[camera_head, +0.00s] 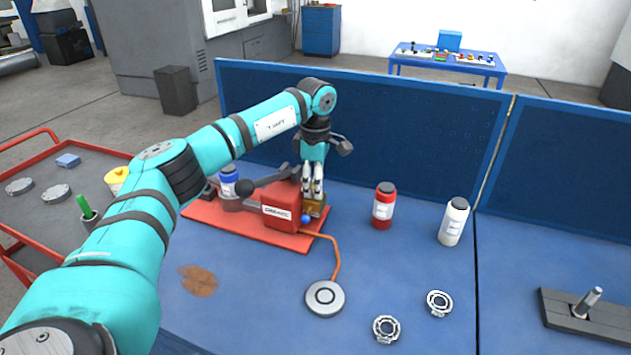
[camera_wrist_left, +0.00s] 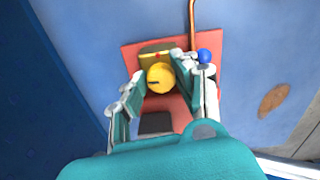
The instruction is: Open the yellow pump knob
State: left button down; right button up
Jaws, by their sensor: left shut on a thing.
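The yellow pump knob (camera_wrist_left: 160,77) is a round yellow disc with a dark slot, seen between my fingers in the left wrist view. My left gripper (camera_wrist_left: 164,74) is shut on it, one finger on each side. In the head view my left gripper (camera_head: 313,190) points down at the pump, and its fingers hide the knob. A brass-coloured block (camera_head: 316,208) shows just below the fingertips. The red pump body (camera_head: 282,210) stands on a red base plate (camera_head: 225,222). My right gripper is in neither view.
A blue ball (camera_head: 306,219) sits close beside the fingers. An orange hose runs to a round grey disc (camera_head: 325,298). A blue panel (camera_head: 400,130) stands behind.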

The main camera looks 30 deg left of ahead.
pick_arm(q)
jog(key=shift+n, duration=0.7)
jog(key=c, duration=1)
grip_release()
jog(key=shift+r, duration=0.1)
notch_tip(320, 180, up, 12)
